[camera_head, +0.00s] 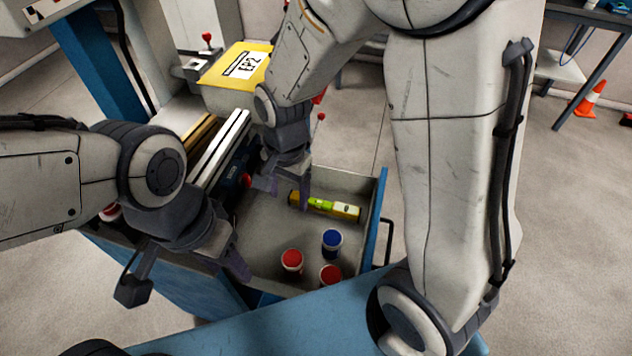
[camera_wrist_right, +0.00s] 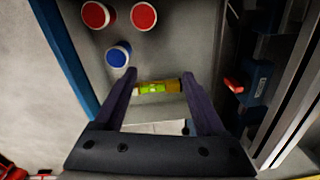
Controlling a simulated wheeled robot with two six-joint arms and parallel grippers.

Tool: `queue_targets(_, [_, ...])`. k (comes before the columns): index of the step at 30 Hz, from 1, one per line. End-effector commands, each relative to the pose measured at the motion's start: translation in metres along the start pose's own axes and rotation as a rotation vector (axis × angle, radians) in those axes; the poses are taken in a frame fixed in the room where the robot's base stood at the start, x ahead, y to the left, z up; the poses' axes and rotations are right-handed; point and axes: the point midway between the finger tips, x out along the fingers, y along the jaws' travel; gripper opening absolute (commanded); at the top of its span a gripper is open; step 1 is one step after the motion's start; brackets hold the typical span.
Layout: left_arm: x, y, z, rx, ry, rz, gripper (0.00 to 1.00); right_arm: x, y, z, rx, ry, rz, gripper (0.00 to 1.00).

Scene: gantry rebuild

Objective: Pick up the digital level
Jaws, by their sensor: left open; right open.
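The digital level (camera_head: 330,207) is a short yellow bar with a bright green middle, lying in the open drawer (camera_head: 368,215). My right gripper (camera_head: 284,192) is open, pointing down over the drawer. In the head view one of its fingers stands by the level's left end. In the right wrist view the level (camera_wrist_right: 157,88) shows across the gap between the open fingers (camera_wrist_right: 158,76), with nothing gripped. I cannot tell how far above it the fingertips are. My left gripper (camera_head: 185,277) is open and empty at the drawer's near left side.
A blue-lidded jar (camera_head: 332,242) and two red-lidded jars (camera_head: 292,262) (camera_head: 331,276) stand in the drawer near the level. A dark blue tool (camera_head: 236,180) lies along the left side.

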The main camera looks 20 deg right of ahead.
Motion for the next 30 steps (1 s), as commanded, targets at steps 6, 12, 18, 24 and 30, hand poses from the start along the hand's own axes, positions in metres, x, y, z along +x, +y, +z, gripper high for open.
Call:
queue_targets(6, [-0.027,0.002,-0.002,0.0,0.0,0.0,0.5,0.054,0.002,-0.088,0.819,0.018,0.026,0.72])
queue_targets(12, [-0.037,0.003,-0.002,0.0,0.0,0.0,0.5,0.093,0.017,-0.129,1.271,0.031,0.026,0.72])
queue_targets(18, [-0.04,0.003,-0.002,0.0,0.0,0.0,0.5,0.117,0.022,-0.139,1.403,0.034,0.027,0.72])
queue_targets(24, [-0.044,0.003,-0.002,0.0,0.0,0.0,0.5,0.147,0.022,-0.139,1.403,0.034,0.026,0.72])
queue_targets(30, [-0.047,0.003,-0.003,0.0,0.0,0.0,0.5,0.161,0.022,-0.139,1.401,0.034,0.024,0.72])
